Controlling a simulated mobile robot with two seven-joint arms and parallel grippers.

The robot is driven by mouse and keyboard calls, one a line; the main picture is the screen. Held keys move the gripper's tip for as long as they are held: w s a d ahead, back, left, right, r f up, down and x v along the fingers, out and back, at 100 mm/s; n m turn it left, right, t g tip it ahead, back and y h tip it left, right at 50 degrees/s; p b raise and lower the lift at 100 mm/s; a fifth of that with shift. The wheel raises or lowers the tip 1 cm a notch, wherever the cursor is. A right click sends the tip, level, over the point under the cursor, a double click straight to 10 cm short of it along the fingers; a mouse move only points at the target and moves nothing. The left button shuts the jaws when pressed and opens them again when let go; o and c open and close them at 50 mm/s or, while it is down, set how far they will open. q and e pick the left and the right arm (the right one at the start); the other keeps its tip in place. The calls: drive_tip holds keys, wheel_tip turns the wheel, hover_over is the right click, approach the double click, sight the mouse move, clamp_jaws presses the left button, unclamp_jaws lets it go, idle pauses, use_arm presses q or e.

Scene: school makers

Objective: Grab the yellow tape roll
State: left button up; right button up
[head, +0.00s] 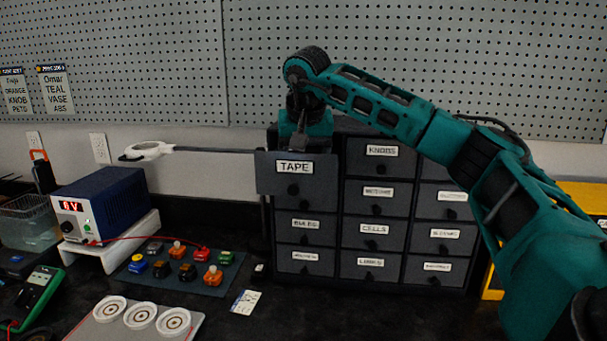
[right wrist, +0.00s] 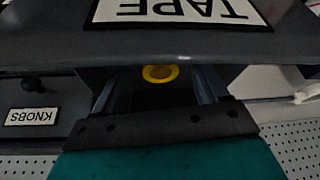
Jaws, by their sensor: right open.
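The yellow tape roll (right wrist: 160,73) shows in the right wrist view as a small yellow ring inside the drawer labelled TAPE (head: 292,188). That drawer is pulled out from the cabinet, and its front also shows in the right wrist view (right wrist: 180,42). In the head view the drawer front hides the roll. My right gripper (head: 300,143) points down at the drawer's top, behind its front. It is open; in the right wrist view its two fingers (right wrist: 160,88) stand on either side of the roll, apart from it. My left gripper is not in view.
The dark drawer cabinet (head: 375,205) has other labelled drawers, such as KNOBS (head: 382,152), which are shut. A white ring lamp (head: 150,151) on an arm is left of the open drawer. A blue power supply (head: 105,200) and a button board (head: 178,268) stand at left.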

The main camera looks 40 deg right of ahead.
drive_tip(key=shift+f, duration=0.2)
drive_tip(key=c, duration=1.1)
drive_tip(key=shift+r, duration=0.1)
